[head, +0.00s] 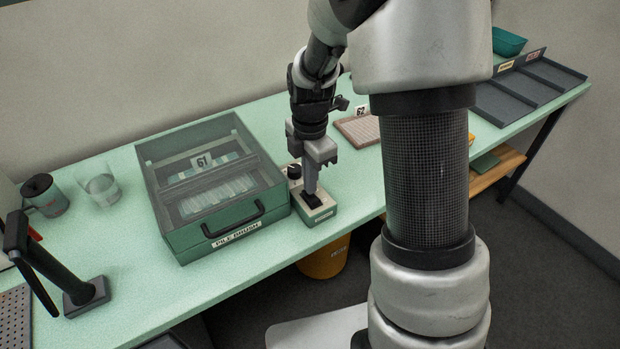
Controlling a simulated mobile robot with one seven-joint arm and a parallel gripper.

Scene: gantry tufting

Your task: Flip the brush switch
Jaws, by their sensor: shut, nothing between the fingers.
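The brush switch looks to be on a small green and cream control box (318,214) on the bench, right of the pile brush case. The box has a black knob (294,171) at its back and a dark switch area near its front. My gripper (311,192) is shut and empty, pointing down over the box. Its fingertips are at the dark switch area; I cannot tell whether they touch it. The fingers partly hide the switch, so its position cannot be read.
The green case labelled "PILE BRUSH" (185,240) with a clear lid stands close left of the box. A mug (45,196), a glass (101,188) and a black stand (84,294) are further left. A ridged pad (358,130) and dark trays (525,92) lie right.

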